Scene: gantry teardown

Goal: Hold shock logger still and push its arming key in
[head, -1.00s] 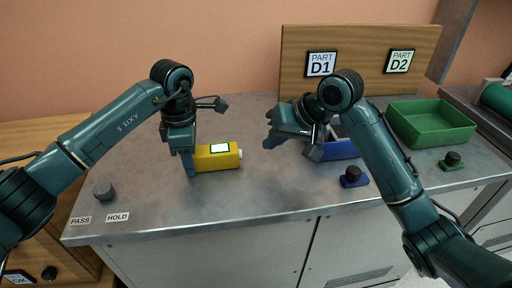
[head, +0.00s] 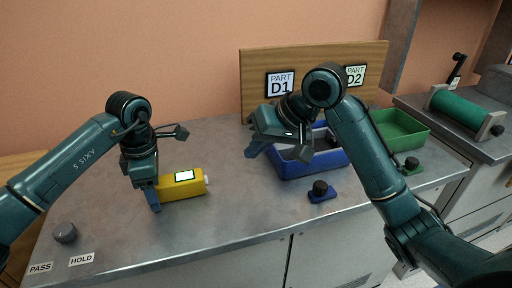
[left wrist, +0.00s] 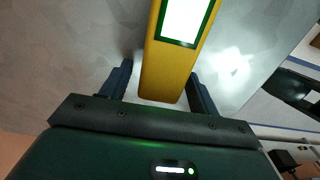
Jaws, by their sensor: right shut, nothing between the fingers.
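The shock logger (head: 181,186) is a yellow block with a lit screen, lying on the grey bench. Its arming key (head: 208,181) is a small pale stub on the right end, standing out. My left gripper (head: 154,197) is at the logger's left end. In the left wrist view the logger (left wrist: 165,75) lies between the two blue fingers of my left gripper (left wrist: 160,85), with a slim gap showing, so it looks open around it. My right gripper (head: 250,152) is shut and empty, raised to the right of the key and apart from it.
A blue bin (head: 310,166) stands behind and right of my right gripper, a green bin (head: 405,135) further right. Black knobs on blue (head: 320,189) and green (head: 411,165) bases stand before them. A grey knob (head: 65,232) is at front left.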

